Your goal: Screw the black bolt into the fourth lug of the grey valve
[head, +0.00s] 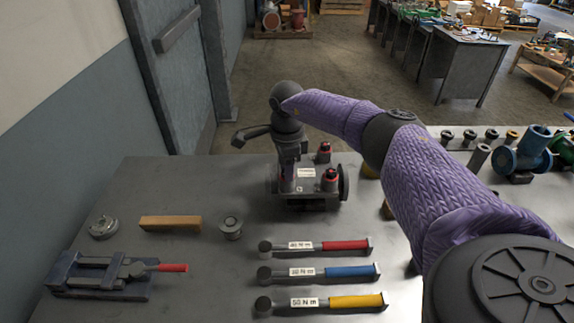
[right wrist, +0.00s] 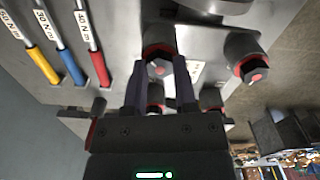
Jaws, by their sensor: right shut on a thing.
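The grey valve (head: 318,203) lies on the metal table in the head view, with black lugs or bolts standing up from it. Two of them, a rear one (head: 324,152) and a front one (head: 330,180), have red marks. My right gripper (head: 288,178) points down over the valve's left side. The bolt's lower end and thread are hidden. My left gripper is not in view.
Three wrenches with red (head: 345,245), blue (head: 350,272) and yellow (head: 357,300) handles lie in front of the valve. A wooden block (head: 170,223), a blue clamp (head: 100,276) and a round fitting (head: 231,228) lie left. Other valves (head: 522,155) stand at right.

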